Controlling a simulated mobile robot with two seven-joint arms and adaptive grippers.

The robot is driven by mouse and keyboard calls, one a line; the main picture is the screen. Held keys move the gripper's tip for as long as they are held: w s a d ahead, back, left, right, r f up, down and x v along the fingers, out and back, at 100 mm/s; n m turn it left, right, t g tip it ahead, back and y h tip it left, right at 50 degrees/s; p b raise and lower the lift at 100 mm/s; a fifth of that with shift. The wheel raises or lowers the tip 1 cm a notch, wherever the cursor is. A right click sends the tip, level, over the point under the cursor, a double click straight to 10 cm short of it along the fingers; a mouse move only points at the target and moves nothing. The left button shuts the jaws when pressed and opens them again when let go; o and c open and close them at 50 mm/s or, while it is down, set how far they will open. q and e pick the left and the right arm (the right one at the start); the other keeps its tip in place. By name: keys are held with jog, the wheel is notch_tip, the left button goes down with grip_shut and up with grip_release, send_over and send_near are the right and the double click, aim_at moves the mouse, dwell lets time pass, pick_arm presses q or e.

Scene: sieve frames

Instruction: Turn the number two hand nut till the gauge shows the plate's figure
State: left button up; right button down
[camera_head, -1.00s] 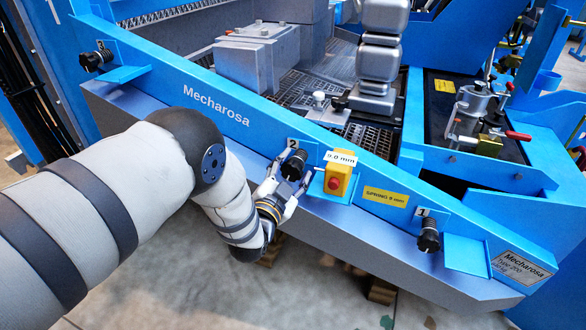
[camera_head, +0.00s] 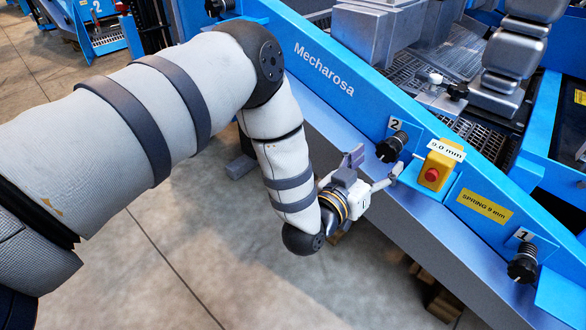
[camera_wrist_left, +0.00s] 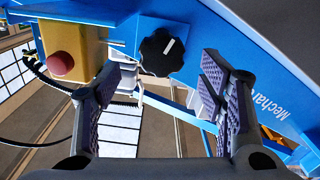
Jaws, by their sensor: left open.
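The number two hand nut (camera_head: 391,148) is a black ribbed knob on the blue beam, beside the label "2". In the left wrist view the nut (camera_wrist_left: 161,52) faces me with a white mark on it. The yellow gauge (camera_head: 437,168) with a red button stands to its right, and its display seems to read 9.0 mm. The yellow plate (camera_head: 484,206) seems to read "SPRING 9 mm". My left gripper (camera_head: 376,165) is open and empty, in front of the nut and apart from it. The right gripper is out of view.
The number one hand nut (camera_head: 522,263) sits farther right on the beam (camera_head: 330,82), next to a blue ledge. A blue ledge lies under the gauge. Grey machine parts stand behind the beam. The floor (camera_head: 160,240) in front is mostly clear.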

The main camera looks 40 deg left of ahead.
pick_arm(q)
jog(key=s+f+g+p, duration=0.2)
jog(key=s+g+p, duration=0.1)
jog(key=s, duration=0.6)
jog(key=s+f+g+p, duration=0.3)
jog(key=s+g+p, duration=0.1)
jog(key=s, duration=0.5)
jog(key=s+d+f+m+g+h+p, duration=0.1)
jog(key=s+f+g+p, duration=0.1)
jog(key=s+p, duration=0.3)
jog(key=s+g, duration=0.1)
jog(key=s, duration=0.3)
jog(key=shift+f+g+p, duration=0.25)
jog(key=shift+g+p, duration=0.05)
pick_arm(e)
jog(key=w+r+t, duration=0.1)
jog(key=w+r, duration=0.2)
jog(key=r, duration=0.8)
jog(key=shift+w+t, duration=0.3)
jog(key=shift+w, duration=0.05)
pick_arm(q)
jog(key=shift+d, duration=0.1)
